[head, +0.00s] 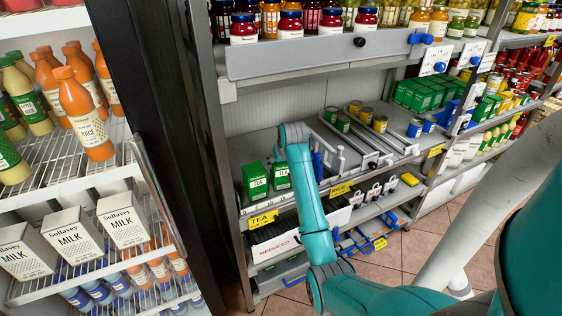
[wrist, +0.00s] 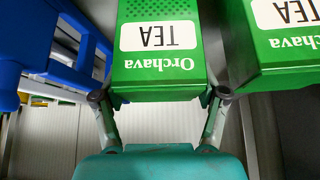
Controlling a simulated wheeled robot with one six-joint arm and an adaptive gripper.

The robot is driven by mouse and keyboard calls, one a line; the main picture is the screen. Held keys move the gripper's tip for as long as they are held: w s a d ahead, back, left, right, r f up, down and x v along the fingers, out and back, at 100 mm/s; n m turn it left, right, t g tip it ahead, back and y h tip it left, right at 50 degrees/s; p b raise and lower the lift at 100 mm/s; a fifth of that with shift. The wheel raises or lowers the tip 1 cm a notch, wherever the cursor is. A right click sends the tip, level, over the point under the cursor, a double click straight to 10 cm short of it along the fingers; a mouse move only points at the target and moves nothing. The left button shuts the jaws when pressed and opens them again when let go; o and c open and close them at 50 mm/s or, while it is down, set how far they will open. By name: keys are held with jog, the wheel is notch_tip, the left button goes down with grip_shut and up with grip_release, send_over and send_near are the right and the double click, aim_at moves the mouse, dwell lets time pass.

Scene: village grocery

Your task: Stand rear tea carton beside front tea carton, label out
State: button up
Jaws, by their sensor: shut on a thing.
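Two green tea cartons stand upright side by side on the middle shelf, white TEA labels facing outward in the head view. The right one (head: 281,176) is the carton between my fingers (wrist: 160,70), its label upside down in the wrist view. The other (head: 255,181) is at the right edge of the wrist view (wrist: 285,40), with a narrow gap between them. My gripper (wrist: 159,95) is shut on the held carton, one finger on each side. In the head view my arm hides the gripper. I cannot tell whether the held carton's base touches the shelf.
A blue holder (wrist: 60,55) is close beside the held carton in the wrist view. A yellow TEA tag (head: 263,219) is on the shelf edge. Wire dividers and cans (head: 355,107) are to the right. A shelf of jars is above. A milk fridge (head: 75,235) is at left.

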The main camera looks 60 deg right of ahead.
jog(key=shift+f, duration=0.15)
jog(key=o, duration=1.2)
jog(key=v, duration=1.2)
